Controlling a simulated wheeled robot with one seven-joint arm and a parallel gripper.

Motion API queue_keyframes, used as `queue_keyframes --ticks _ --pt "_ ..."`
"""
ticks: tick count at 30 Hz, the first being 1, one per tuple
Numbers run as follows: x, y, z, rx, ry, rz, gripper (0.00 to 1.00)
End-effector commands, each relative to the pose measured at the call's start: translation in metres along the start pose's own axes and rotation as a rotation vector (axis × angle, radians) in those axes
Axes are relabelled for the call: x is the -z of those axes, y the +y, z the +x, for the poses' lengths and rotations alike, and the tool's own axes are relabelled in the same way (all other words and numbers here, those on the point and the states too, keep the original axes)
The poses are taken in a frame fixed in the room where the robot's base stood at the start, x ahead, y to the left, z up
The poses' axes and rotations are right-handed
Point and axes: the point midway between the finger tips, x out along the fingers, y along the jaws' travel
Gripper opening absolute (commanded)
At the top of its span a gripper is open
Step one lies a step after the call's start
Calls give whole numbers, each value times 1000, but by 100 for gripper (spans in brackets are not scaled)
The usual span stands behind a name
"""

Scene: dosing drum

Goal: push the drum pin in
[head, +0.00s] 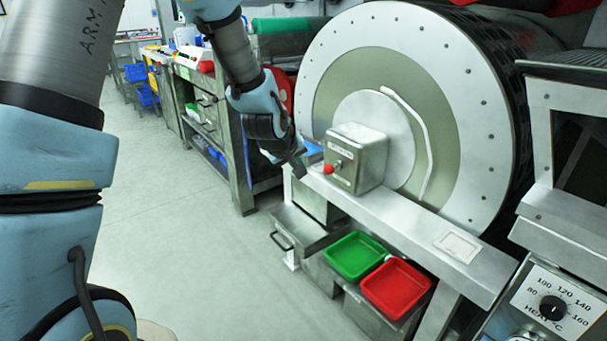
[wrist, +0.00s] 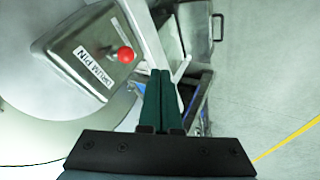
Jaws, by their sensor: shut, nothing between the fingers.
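The drum pin is a red ball knob (head: 328,169) on the front of a grey metal box (head: 362,150) in the head view. The knob also shows in the wrist view (wrist: 126,55), on the box face beside a "DRUM PIN" label (wrist: 93,68). My gripper (head: 301,171) is at the left of the box in the head view, apart from the knob. In the wrist view my gripper (wrist: 160,73) has its green fingers together and empty, below and to the right of the knob. How far the pin stands out is hard to tell.
The large white drum (head: 318,60) stands behind the box. A pale metal beam (head: 400,216) runs under the box. A green tray (head: 356,256) and a red tray (head: 396,288) sit below it. A heat dial panel (head: 552,308) is at right. The floor at left is clear.

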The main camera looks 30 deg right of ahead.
Motion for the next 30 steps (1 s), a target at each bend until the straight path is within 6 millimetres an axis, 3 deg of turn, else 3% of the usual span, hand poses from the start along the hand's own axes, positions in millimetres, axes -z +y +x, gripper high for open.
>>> queue_keyframes --ticks 3,9,26,30 --pt "1 -1 -18 0 3 -1 0" --pt "0 0 -33 0 1 0 0" --pt "0 -1 -35 1 0 0 0" --pt "8 -19 -48 40 -4 6 0"
